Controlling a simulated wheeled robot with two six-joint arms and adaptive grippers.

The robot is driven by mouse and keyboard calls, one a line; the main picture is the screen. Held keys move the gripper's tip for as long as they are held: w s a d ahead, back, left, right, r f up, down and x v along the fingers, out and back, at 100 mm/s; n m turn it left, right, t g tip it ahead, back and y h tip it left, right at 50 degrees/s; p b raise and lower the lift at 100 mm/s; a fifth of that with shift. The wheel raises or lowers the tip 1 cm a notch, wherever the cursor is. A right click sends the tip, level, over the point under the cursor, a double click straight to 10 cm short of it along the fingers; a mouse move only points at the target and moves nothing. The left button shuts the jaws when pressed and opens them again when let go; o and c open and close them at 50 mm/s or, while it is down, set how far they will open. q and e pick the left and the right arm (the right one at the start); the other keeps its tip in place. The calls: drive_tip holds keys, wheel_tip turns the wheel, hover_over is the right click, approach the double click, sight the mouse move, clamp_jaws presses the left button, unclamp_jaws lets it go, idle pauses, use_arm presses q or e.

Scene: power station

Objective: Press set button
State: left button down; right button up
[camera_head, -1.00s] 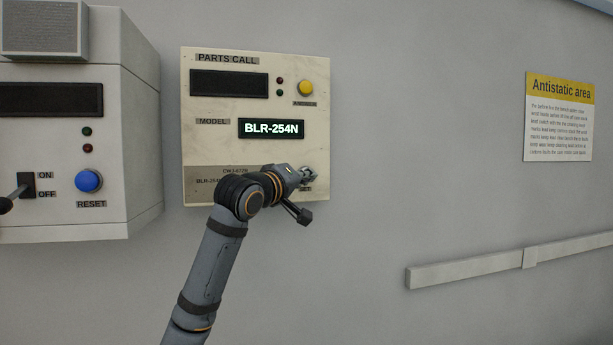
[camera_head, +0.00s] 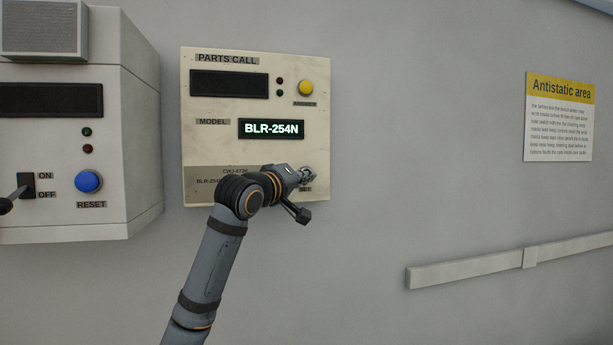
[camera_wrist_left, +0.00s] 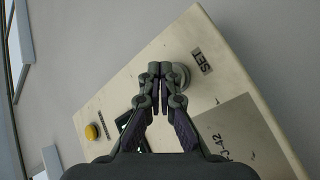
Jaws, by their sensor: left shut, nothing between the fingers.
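The cream PARTS CALL panel (camera_head: 222,107) hangs on the wall, with a lit display (camera_head: 271,129) reading BLR-254N. My left gripper (camera_head: 308,175) is at the panel's lower right corner, just above a small label that its tip partly covers. In the left wrist view, my left gripper (camera_wrist_left: 160,70) is shut and empty. Its fingertips overlap a round grey button (camera_wrist_left: 183,76) beside the SET label (camera_wrist_left: 202,62). The fingers hide part of this button. I cannot tell whether they touch it. My right gripper is not in view.
A yellow button (camera_head: 306,88) sits at the panel's upper right. A white box (camera_head: 125,190) with a blue RESET button (camera_head: 89,181) and an ON/OFF switch (camera_head: 27,186) stands to the left. A rail (camera_head: 470,268) runs along the wall at right.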

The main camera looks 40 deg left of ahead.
use_arm(q)
drive_tip(key=shift+w+a, duration=0.3)
drive_tip(key=shift+a, duration=0.05)
idle(0.8)
drive_tip(key=shift+s+d, duration=0.55)
drive_tip(key=shift+d, duration=0.05)
idle(0.3)
drive_tip(key=s+d+b, duration=0.1)
drive_tip(key=s+d, duration=0.2)
drive_tip(key=d, duration=0.1)
drive_tip(key=shift+s, duration=0.15)
